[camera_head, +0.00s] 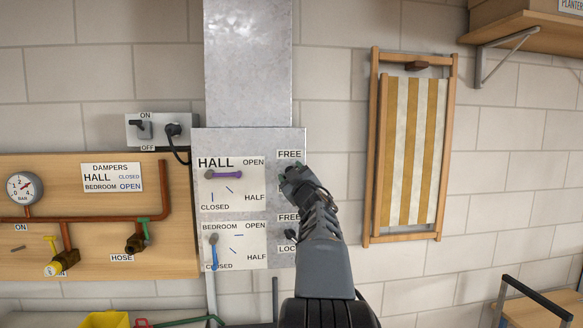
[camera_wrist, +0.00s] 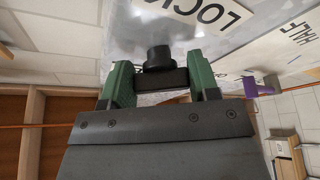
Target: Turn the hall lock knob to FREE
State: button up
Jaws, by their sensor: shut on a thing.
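The hall lock knob is hidden behind my gripper (camera_head: 293,182) in the head view, just below the upper FREE label (camera_head: 289,154). In the wrist view the black knob (camera_wrist: 159,58) stands out from the grey metal panel (camera_wrist: 150,25). The green fingertips of my gripper (camera_wrist: 162,82) are on either side of its dark bar, shut on it. A LOCK label (camera_wrist: 212,10) shows beside it. The purple HALL lever (camera_head: 226,174) lies level, pointing right; it also shows in the wrist view (camera_wrist: 264,88).
Below, the bedroom lock knob (camera_head: 290,233) sits between its labels, partly behind my arm. The blue bedroom lever (camera_head: 214,252) points down to CLOSED. A dampers sign (camera_head: 112,177) reads hall closed, bedroom open. A folded deck chair (camera_head: 375,150) hangs to the right.

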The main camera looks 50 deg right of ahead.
jog(key=shift+r+n+y+p, duration=0.2)
jog(key=shift+n+y+p, duration=0.25)
jog(key=shift+n, duration=0.45)
jog(key=shift+f+n, duration=0.1)
jog(key=shift+n, duration=0.3)
jog(key=o, duration=0.9)
jog(key=b+v, duration=0.2)
jog(key=v, duration=1.1)
jog(key=shift+s+a+b, duration=0.15)
jog(key=shift+s+b, duration=0.15)
jog(key=shift+b, duration=0.1)
